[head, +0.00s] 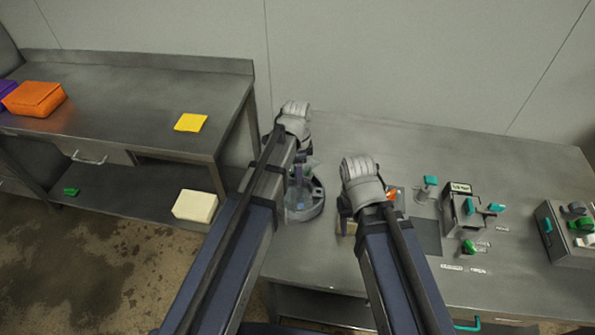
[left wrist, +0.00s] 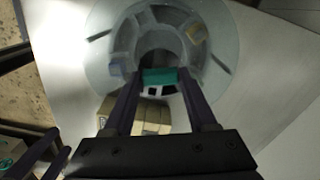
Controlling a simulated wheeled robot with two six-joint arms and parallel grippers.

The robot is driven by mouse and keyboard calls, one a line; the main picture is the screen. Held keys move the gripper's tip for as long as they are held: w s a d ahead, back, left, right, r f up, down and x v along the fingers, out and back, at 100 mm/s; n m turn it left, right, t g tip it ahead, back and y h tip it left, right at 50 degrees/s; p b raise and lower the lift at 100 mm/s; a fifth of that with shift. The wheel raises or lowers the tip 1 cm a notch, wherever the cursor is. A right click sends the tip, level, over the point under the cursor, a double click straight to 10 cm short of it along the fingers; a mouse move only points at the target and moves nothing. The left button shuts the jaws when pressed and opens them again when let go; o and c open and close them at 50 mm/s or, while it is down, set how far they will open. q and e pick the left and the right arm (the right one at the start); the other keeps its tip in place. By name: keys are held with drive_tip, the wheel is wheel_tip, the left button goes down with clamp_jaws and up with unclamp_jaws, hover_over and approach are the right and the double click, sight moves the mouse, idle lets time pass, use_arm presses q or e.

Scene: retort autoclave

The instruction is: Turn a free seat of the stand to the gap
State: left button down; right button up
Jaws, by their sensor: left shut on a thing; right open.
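The round grey stand (head: 305,207) sits on the right-hand table near its left edge, partly hidden by my left arm. In the left wrist view the stand (left wrist: 128,32) shows a ring of seats around a dark central hollow. My left gripper (left wrist: 158,77) is shut on a teal grip (left wrist: 158,76) at the near side of the ring. My right gripper (head: 348,212) is open to the right of the stand; its fingertips are mostly hidden.
A tan box (left wrist: 135,115) lies close beside the stand. A control block with teal levers (head: 462,207) and a grey box with green knobs (head: 568,232) stand at the right. The left bench (head: 130,95) holds orange and yellow items. The right table's back is clear.

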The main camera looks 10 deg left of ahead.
use_arm(q)
drive_tip(key=shift+c, duration=1)
unclamp_jaws()
drive_tip(key=shift+r, duration=0.15)
wheel_tip(320, 180, up, 8)
drive_tip(key=p, duration=0.8)
drive_tip(key=shift+f, duration=0.2)
drive_tip(key=shift+s+d+f, duration=0.1)
drive_tip(key=shift+s, duration=0.1)
drive_tip(key=s+d+f+n+b, duration=0.1)
drive_tip(key=s+d+n, duration=0.1)
drive_tip(key=s+n, duration=0.3)
drive_tip(key=s+d+n+y+b, duration=0.1)
drive_tip(key=s+d+n, duration=0.2)
drive_tip(key=s, duration=0.7)
drive_tip(key=shift+s+d+f+n, duration=0.3)
drive_tip(key=shift+f+n, duration=0.1)
drive_tip(key=shift+n, duration=0.9)
